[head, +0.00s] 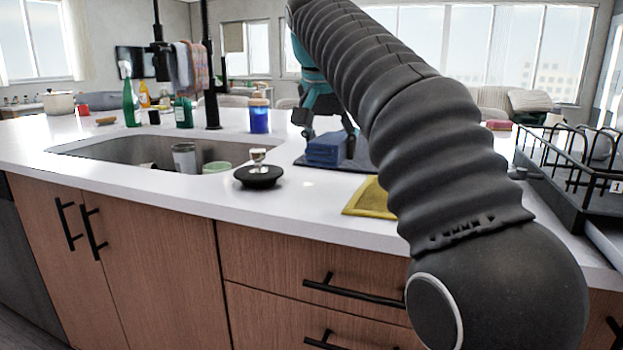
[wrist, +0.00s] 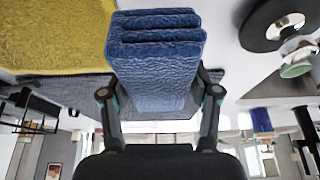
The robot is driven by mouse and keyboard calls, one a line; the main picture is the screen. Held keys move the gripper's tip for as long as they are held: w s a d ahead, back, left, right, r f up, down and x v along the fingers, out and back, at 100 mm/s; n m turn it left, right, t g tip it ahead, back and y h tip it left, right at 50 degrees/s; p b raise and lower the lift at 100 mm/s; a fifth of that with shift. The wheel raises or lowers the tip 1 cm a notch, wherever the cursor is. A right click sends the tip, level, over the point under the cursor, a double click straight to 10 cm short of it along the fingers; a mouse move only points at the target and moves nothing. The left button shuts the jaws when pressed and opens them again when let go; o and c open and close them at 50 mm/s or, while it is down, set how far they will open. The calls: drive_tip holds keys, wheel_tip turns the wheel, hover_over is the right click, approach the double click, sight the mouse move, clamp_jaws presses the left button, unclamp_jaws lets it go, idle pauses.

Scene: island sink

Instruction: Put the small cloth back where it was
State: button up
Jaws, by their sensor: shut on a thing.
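A small folded blue cloth (head: 327,148) is between the fingers of my gripper (head: 325,132), low over the dark grey mat (head: 357,163) on the island counter. In the wrist view the blue cloth (wrist: 155,58) fills the space between the two fingers of my gripper (wrist: 158,100), which is shut on it. The dark mat (wrist: 70,88) lies just beyond the cloth there. I cannot tell whether the cloth touches the mat. My arm hides part of the mat in the head view.
A yellow cloth (head: 371,199) lies near the counter's front edge. A black round dish (head: 258,177) with a small glass stands left, beside the sink (head: 120,151). A blue jar (head: 259,116) is behind. A black dish rack (head: 570,175) stands at the right.

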sight(313, 187)
drive_tip(key=a+f, duration=0.1)
drive_tip(key=w+a+f, duration=0.1)
drive_tip(key=a, duration=0.1)
drive_tip(key=shift+w+a+f, duration=0.15)
drive_tip(key=shift+a+f, duration=0.05)
drive_tip(key=shift+a, duration=0.1)
drive_tip(key=shift+f+b, duration=0.95)
drive_tip(key=shift+f, duration=1)
drive_tip(key=o, duration=1.1)
drive_tip(key=shift+f, duration=0.1)
drive_tip(key=shift+p+v, duration=1.7)
drive_tip(key=shift+v, duration=4.45)
drive_tip(key=shift+d, duration=0.1)
